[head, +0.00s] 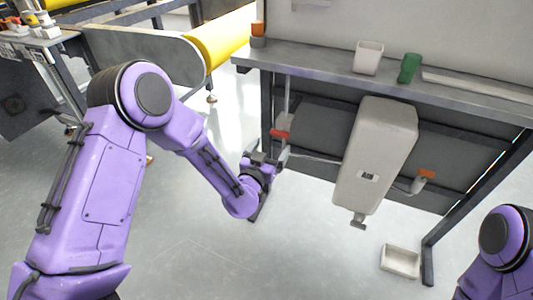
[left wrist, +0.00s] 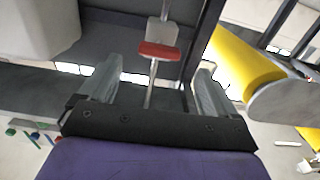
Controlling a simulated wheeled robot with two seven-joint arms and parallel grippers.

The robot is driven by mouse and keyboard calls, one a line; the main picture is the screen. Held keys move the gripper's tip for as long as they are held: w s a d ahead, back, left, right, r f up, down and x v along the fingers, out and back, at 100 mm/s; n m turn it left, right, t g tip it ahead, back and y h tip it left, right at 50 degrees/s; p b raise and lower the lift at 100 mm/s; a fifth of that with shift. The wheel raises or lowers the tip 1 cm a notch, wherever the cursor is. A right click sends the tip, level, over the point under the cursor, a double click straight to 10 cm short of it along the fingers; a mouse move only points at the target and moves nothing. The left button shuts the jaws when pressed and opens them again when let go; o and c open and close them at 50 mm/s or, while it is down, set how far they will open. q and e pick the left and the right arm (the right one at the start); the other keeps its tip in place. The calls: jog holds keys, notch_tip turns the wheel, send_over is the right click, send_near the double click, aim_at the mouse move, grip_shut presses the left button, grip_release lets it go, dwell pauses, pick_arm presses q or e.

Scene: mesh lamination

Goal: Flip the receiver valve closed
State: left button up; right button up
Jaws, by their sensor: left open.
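A red valve handle (head: 281,133) sits on a thin vertical pipe left of the pale grey air receiver (head: 375,155), which is labelled AIR and hangs under the bench. The handle lies crosswise to the pipe in the left wrist view (left wrist: 158,51). My left gripper (head: 282,157) is open and empty, just below the handle in the head view. In the left wrist view the red handle shows beyond and between its spread fingers (left wrist: 155,80), apart from them. My right gripper is out of view; only part of my right arm shows.
An orange part (head: 427,173) is on a pipe at the receiver's right. A white tray (head: 400,261) lies on the floor. A yellow roller (head: 222,38) stands behind left.

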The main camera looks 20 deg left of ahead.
pick_arm(q)
jog(key=s, duration=0.4)
jog(key=shift+s, duration=0.2)
jog(key=s+a+f+n+g+y, duration=0.1)
jog(key=s+a+f+n+g, duration=0.15)
jog(key=s+f+g, duration=0.35)
jog(key=s+a+f+n+g+y, duration=0.1)
jog(key=s+a+f+n, duration=0.2)
jog(key=f, duration=0.6)
jog(key=s+a+f+n+g+y, duration=0.1)
jog(key=s+a+f+g, duration=0.15)
jog(key=s, duration=0.55)
jog(key=s+a+f+g, duration=0.1)
jog(key=s+f+g, duration=0.25)
jog(key=s, duration=0.45)
jog(key=s+a+f+n+g+y, duration=0.15)
jog(key=s+f, duration=0.25)
jog(key=s, duration=0.4)
notch_tip(320, 180, up, 19)
jog(key=m+p, duration=0.1)
jog(key=p, duration=1.8)
jog(key=shift+s+d+f, duration=0.15)
jog(key=shift+s+d, duration=0.05)
jog(key=shift+s, duration=0.05)
